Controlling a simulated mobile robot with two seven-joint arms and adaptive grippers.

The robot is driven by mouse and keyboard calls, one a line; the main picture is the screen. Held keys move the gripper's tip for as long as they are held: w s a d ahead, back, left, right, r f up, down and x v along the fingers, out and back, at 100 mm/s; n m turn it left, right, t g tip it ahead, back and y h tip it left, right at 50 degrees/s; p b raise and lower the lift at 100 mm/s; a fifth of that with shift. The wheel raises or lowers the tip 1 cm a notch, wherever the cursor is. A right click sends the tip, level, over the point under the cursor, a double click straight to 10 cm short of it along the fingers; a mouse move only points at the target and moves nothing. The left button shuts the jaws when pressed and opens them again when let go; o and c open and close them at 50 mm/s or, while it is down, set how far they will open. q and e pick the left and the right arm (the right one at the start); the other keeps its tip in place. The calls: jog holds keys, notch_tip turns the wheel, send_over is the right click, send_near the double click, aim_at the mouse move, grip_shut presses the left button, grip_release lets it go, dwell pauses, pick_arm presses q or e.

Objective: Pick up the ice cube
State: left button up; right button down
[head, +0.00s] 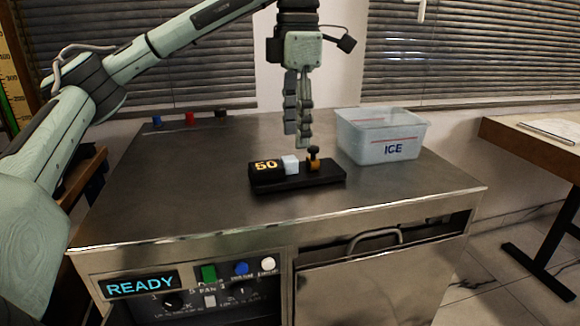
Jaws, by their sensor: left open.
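A small pale ice cube (291,164) sits on a black gauge rig (318,179), between a block marked "50" (266,171) and a brass-and-black knob or plunger (314,158). My left gripper (298,140) points straight down just above and behind the cube, with its fingers seen nearly edge-on. It is open and holds nothing, apart from the cube. A clear bin labelled "ICE" (384,150) stands to the right of the rig; its contents cannot be made out. My right gripper is not in view.
The rig stands on a metal cabinet top (190,190) with much bare room on the left and in front. The cabinet's front has a lit "READY" display (141,284), several buttons and a door handle (374,239). A wooden table (540,143) stands at the right.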

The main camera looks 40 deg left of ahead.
aim_at(296, 157)
pick_arm(q)
jog(key=shift+f, duration=0.45)
jog(key=f, duration=0.4)
jog(key=shift+s+d+f, duration=0.15)
jog(key=shift+s+f, duration=0.05)
jog(key=shift+f, duration=0.05)
jog(key=c, duration=1)
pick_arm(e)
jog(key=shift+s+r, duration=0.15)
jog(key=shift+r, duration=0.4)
pick_arm(q)
jog(key=shift+r, duration=0.15)
